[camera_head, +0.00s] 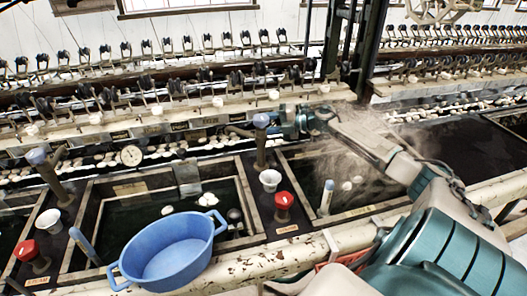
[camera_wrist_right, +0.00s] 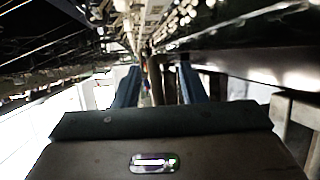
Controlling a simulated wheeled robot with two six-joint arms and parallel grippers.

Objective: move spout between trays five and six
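A spout (camera_head: 261,150), an upright brown pipe with a blue-grey knob on top, stands on the divider between two dark basins in the head view. A similar spout (camera_head: 48,172) stands at the left. My right gripper (camera_head: 250,129) reaches in from the right, level with the top of the middle spout. In the right wrist view its two blue fingers are apart (camera_wrist_right: 156,88), with a brown pipe (camera_wrist_right: 155,72) between them and gaps visible. I cannot tell whether either finger touches it. My left gripper is not in view.
A blue tub (camera_head: 168,262) sits at the front edge of the middle basin. Red knobs (camera_head: 284,201) and white cups (camera_head: 270,179) stand on the dividers. Steam rises over the right basin. A reeling rack (camera_head: 150,85) and a dark post (camera_head: 368,45) stand behind.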

